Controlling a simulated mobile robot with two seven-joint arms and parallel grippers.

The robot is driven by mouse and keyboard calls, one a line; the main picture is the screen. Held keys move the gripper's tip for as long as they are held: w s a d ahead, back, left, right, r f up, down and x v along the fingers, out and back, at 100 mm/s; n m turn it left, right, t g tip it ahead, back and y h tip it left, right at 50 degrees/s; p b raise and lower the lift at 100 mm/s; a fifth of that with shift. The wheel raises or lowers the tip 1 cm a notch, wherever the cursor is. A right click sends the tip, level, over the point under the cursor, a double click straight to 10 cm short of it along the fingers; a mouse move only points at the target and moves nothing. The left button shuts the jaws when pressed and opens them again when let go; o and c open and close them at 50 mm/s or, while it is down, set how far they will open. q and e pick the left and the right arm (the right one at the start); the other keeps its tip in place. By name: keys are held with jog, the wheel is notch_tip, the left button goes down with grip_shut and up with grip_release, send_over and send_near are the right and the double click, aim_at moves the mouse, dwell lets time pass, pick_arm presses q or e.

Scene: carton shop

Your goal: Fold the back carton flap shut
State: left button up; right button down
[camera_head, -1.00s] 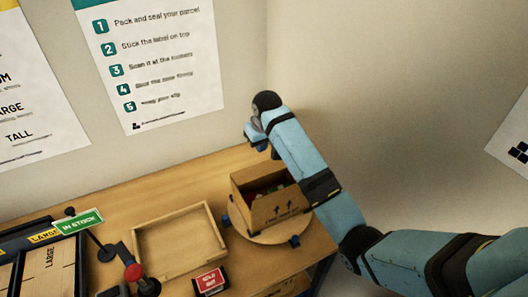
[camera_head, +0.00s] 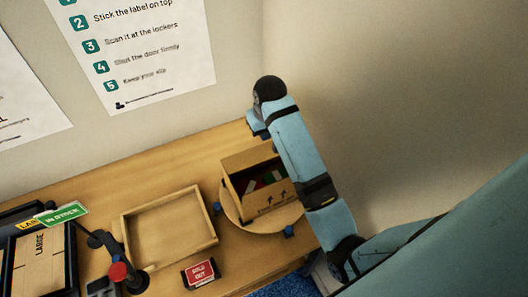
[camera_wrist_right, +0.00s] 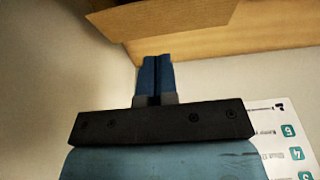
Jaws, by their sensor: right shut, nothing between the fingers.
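The open brown carton (camera_head: 273,200) stands on a round wooden turntable (camera_head: 238,214) at the right of the bench, with red, green and white items inside. Its back side (camera_head: 245,159) stands up; I cannot tell flap from wall there. My right gripper (camera_head: 264,136) is behind the carton's back right side, its fingertips partly hidden by its own arm. In the right wrist view the narrow blue fingers (camera_wrist_right: 155,68) are together and empty, just below a cardboard panel (camera_wrist_right: 170,25); contact is unclear. My left gripper is out of view.
An empty wooden tray (camera_head: 126,236) lies left of the turntable. A red sign (camera_head: 201,273) stands in front. A dark stand with a red knob (camera_head: 118,271) and a LARGE carton slot (camera_head: 40,262) are further left. The wall is close behind.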

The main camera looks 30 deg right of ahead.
aim_at(265, 160)
jog(key=f, duration=0.4)
jog(key=f+p, duration=0.1)
jog(key=f, duration=0.4)
jog(key=shift+w+f, duration=0.2)
jog(key=shift+f, duration=0.1)
jog(key=shift+s+d+f+p, duration=0.15)
jog(key=shift+f+p, duration=0.15)
jog(key=shift+f, duration=0.25)
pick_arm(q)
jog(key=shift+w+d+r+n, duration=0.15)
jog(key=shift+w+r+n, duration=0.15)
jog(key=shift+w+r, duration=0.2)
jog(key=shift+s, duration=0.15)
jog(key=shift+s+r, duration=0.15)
pick_arm(e)
jog(key=shift+s+f, duration=0.25)
jog(key=shift+f, duration=0.2)
jog(key=shift+r, duration=0.15)
